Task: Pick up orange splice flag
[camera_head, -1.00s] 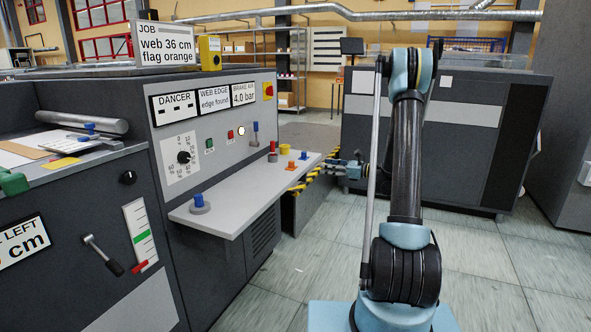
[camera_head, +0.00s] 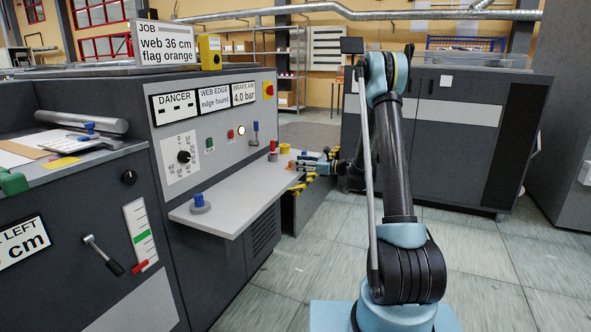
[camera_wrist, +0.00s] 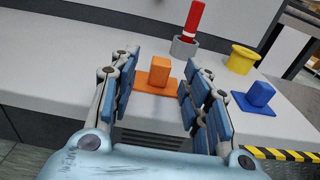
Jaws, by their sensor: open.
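The orange splice flag (camera_wrist: 160,70), an upright orange block on a flat orange base, stands on the grey shelf (camera_wrist: 60,85). In the wrist view it shows between and just beyond the fingertips of my gripper (camera_wrist: 160,82). The blue-padded fingers are open, one on each side, with a gap to the block. In the head view my gripper (camera_head: 306,165) is low over the right end of the shelf, and the small orange flag (camera_head: 291,165) shows just left of it.
A blue flag (camera_wrist: 260,95) stands right of the orange one, close to my right finger. A yellow cup (camera_wrist: 242,60) and a red stick (camera_wrist: 193,20) in a grey holder (camera_wrist: 183,46) stand behind. The console panel rises behind the shelf.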

